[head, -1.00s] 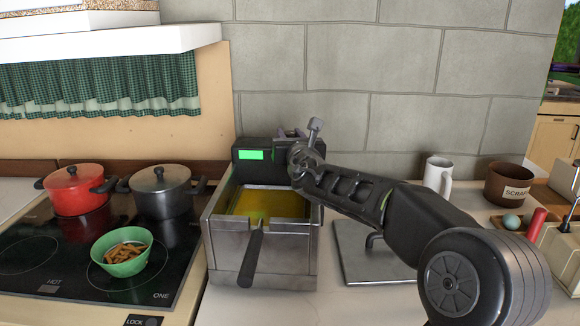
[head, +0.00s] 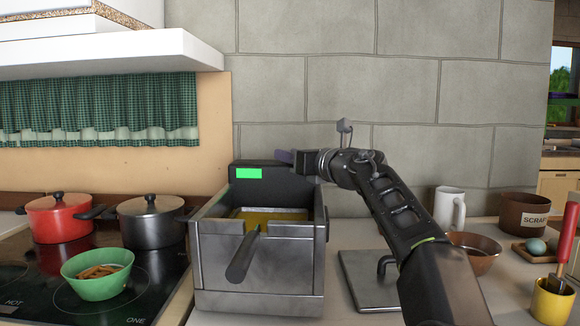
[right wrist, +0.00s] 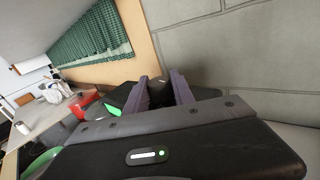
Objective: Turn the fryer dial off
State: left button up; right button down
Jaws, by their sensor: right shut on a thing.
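The deep fryer (head: 258,273) is a steel box with a black handle at its front and yellow oil inside. Its black control head (head: 271,188) stands at the back with a lit green panel (head: 248,174). My right gripper (head: 289,157) reaches in from the right at the top of the control head. In the right wrist view its two purple fingers (right wrist: 160,90) are shut on a small dark knob, the dial (right wrist: 159,88). The dial is mostly hidden by the fingers in the head view. My left gripper is in neither view.
A red pot (head: 60,219), a dark pot (head: 151,222) and a green bowl of fries (head: 97,273) stand on the stove at left. A steel lid (head: 365,285) lies right of the fryer. A white mug (head: 449,208) and copper bowl (head: 473,254) stand further right.

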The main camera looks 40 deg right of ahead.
jog(key=shift+f+n+y+p, duration=0.25)
jog(key=shift+n+y+p, duration=0.45)
jog(key=shift+y, duration=0.5)
jog(key=c, duration=1.5)
grip_release()
jog(key=o, duration=0.4)
jog(key=shift+s+r, duration=0.1)
jog(key=shift+r, duration=0.05)
jog(key=shift+s+d+b, duration=0.2)
jog(key=shift+s+b, duration=0.05)
jog(key=shift+s, duration=1.7)
jog(key=shift+s+d+b, duration=0.2)
jog(key=shift+s, duration=1.75)
